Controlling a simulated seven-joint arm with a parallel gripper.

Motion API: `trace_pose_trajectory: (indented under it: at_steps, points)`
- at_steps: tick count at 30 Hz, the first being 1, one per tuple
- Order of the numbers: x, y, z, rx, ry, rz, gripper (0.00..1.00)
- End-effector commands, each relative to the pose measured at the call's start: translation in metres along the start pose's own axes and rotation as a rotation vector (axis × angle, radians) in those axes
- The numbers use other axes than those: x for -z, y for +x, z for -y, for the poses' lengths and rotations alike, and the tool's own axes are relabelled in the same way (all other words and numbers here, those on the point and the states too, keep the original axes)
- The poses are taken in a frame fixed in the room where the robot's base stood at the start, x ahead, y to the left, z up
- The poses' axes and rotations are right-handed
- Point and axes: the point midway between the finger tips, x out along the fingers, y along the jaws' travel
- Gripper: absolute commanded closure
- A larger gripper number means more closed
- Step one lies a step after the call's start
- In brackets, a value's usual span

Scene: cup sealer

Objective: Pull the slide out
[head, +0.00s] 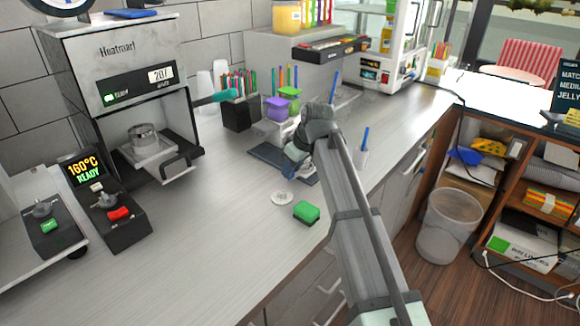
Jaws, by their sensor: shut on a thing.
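A teal-tipped lever (214,98) sticks out from the machine's right side. My gripper (291,171) points down over the counter, well to the right of the handle in the picture. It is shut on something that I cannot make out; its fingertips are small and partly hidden.
A control box reading 160°C (112,220) stands before the sealer. A green block (306,212) and a white disc (282,198) lie near my gripper.

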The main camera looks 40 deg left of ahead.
Motion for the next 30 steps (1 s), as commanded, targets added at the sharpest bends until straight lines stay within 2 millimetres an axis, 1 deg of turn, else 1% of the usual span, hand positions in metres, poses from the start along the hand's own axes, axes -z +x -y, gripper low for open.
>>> trace_pose_trajectory:
  at_steps: [1,4,5,8,16,20,23,30]
  points:
    - [-0.005,-0.002,0.0,-0.001,0.002,0.008,1.0]
    - [-0.005,-0.002,0.0,-0.002,0.002,0.009,1.0]
    - [-0.006,-0.002,0.0,-0.002,0.002,0.009,0.69]
    - [-0.005,-0.002,0.0,-0.001,0.003,0.008,0.6]
    - [-0.004,-0.002,0.0,-0.001,0.002,0.006,0.6]
    - [-0.003,-0.009,0.0,-0.002,0.002,0.005,0.6]
    - [-0.003,-0.021,0.0,-0.002,0.002,0.004,0.6]
    - [-0.003,-0.065,0.0,-0.003,0.002,0.004,0.6]
